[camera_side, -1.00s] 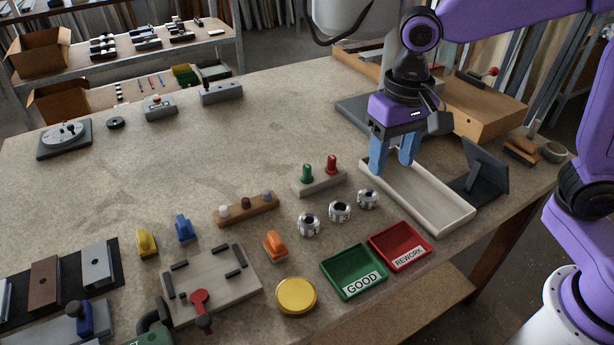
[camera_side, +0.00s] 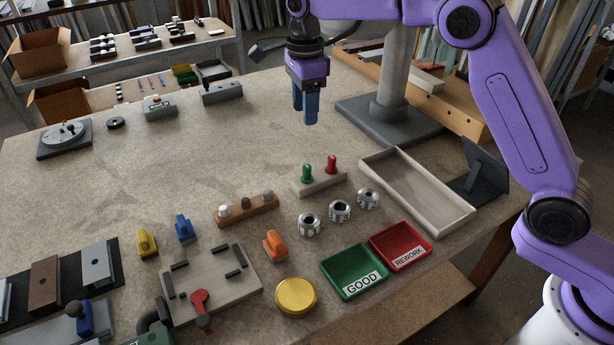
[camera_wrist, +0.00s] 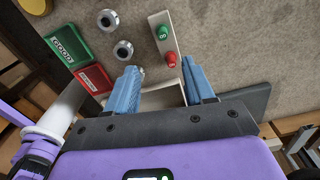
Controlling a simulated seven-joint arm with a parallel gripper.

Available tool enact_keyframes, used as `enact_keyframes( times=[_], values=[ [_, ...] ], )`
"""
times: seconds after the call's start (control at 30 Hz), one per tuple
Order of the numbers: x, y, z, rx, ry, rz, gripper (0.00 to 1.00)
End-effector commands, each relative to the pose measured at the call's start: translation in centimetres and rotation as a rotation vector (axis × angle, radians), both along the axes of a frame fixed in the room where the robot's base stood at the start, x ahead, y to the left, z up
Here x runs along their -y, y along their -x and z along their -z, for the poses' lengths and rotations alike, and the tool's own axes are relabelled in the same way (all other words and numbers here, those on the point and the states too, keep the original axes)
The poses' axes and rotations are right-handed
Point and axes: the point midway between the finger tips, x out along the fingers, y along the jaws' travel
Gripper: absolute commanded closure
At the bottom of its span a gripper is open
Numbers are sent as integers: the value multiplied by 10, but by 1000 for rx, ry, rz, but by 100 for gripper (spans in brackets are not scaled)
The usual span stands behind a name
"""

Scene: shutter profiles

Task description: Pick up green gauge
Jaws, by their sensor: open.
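The green gauge (camera_side: 306,172) stands upright in a light holder block (camera_side: 319,184), to the left of the red gauge (camera_side: 331,163). In the wrist view the green gauge (camera_wrist: 162,33) is on the block above the fingers, with the red gauge (camera_wrist: 171,59) nearer to them. My gripper (camera_side: 306,117) is open and empty, with blue fingers pointing down, above the table and behind the block in the side view. In the wrist view my gripper (camera_wrist: 166,84) shows its two fingers spread apart.
Several metal rings (camera_side: 340,210) stand in front of the block. A green GOOD tray (camera_side: 352,271) and a red REWORK tray (camera_side: 400,246) lie further front. An empty pale tray (camera_side: 417,190) is to the right.

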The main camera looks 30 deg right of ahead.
Motion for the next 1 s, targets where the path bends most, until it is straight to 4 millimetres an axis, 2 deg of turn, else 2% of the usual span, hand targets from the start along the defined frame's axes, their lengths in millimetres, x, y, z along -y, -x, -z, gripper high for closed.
enact_keyframes(
  times=[0.17,0.5,0.7,1.0],
  values=[
    [1,-1,17,-4,1,17,47],
    [1,-1,81,-4,1,14,47],
    [2,-2,112,-2,1,15,47],
    [3,-2,132,-2,1,14,47]
  ],
)
